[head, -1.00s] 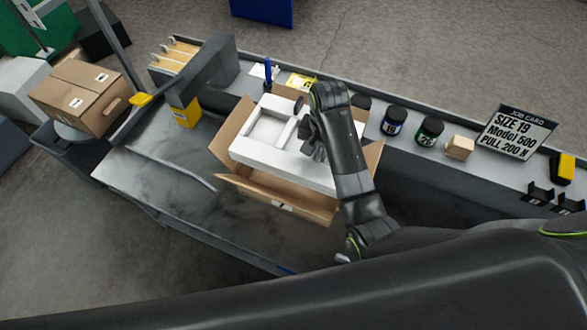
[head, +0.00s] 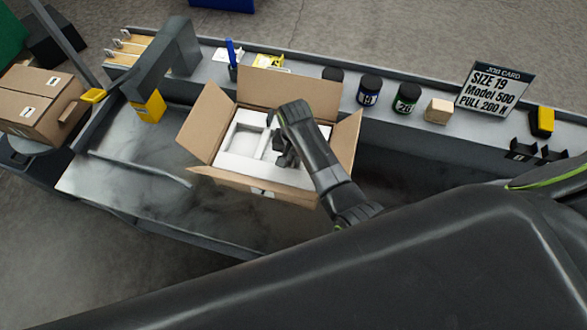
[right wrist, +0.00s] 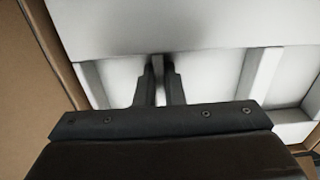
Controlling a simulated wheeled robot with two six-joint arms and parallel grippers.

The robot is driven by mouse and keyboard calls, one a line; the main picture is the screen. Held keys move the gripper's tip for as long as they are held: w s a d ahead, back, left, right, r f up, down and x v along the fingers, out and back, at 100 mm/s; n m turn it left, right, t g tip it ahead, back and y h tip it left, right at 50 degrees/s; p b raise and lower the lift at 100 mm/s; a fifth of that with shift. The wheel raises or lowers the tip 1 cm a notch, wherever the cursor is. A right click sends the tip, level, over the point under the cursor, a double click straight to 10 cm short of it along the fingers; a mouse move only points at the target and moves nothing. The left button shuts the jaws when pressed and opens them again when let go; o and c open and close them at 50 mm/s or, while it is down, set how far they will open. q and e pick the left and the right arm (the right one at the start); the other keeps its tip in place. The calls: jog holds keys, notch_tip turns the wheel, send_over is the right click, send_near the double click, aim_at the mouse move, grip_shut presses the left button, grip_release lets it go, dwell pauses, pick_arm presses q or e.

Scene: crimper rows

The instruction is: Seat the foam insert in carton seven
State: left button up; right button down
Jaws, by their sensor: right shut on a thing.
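The white foam insert (head: 236,165) lies inside the open cardboard carton (head: 290,92) on the workbench, below the level of the raised flaps. My right gripper (head: 284,158) is over the insert and shut on one of its ribs. In the right wrist view the two fingers (right wrist: 159,85) pinch a thin white wall of the foam (right wrist: 215,80), with the brown carton wall (right wrist: 30,75) close at the left. My right arm hides part of the insert's right side. I cannot tell if the insert touches the carton bottom. My left gripper is not in view.
Along the back shelf stand a blue-labelled jar (head: 369,90), a green-labelled jar (head: 406,97), a small wooden block (head: 438,111) and a job card (head: 494,89). A closed carton (head: 38,100) is at far left.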

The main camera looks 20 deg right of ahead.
notch_tip(320, 180, down, 6)
jog(key=shift+f+b, duration=0.1)
jog(key=shift+b, duration=0.35)
jog(key=shift+f, duration=0.25)
jog(key=c, duration=1.5)
grip_release()
jog(key=shift+f, duration=0.15)
jog(key=shift+c, duration=0.2)
jog(key=shift+r, duration=0.55)
notch_tip(320, 180, up, 11)
jog(key=shift+r+p, duration=0.15)
jog(key=shift+p, duration=0.55)
